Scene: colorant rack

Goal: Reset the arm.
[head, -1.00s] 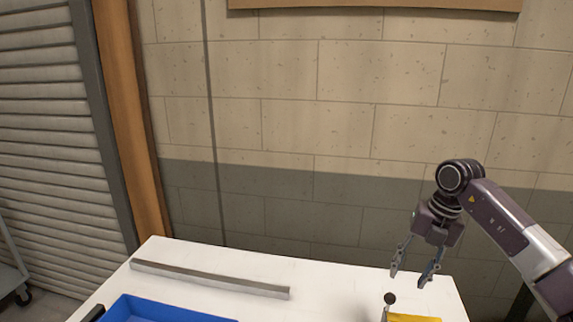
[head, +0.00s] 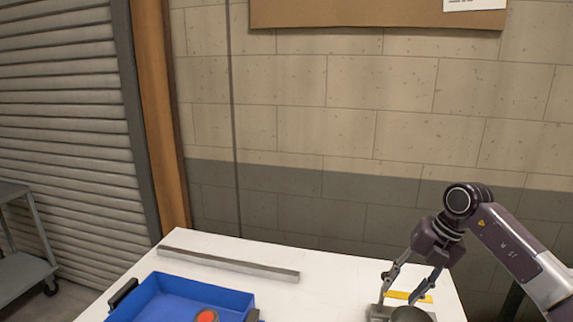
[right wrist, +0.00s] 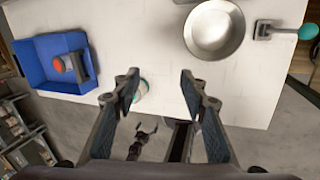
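My right gripper (head: 405,288) hangs on the right of the head view, fingers pointing down over the right part of the white table (head: 330,297). In the right wrist view its two fingers (right wrist: 158,88) stand wide apart with nothing held between them. A small white and teal can (right wrist: 139,90) shows beyond the left finger, near the table edge. My left gripper is not in the head view. A small dark claw-like shape (right wrist: 143,138) low in the right wrist view may be it; its opening is unclear.
A blue tray (head: 170,312) stands at the left, holding a part with an orange-red knob (head: 206,316). A grey bar (head: 228,264) lies at the back. A metal bowl (right wrist: 214,30) and a teal-knobbed part (right wrist: 306,31) are at the right. A yellow piece (head: 408,297) lies beside my right gripper.

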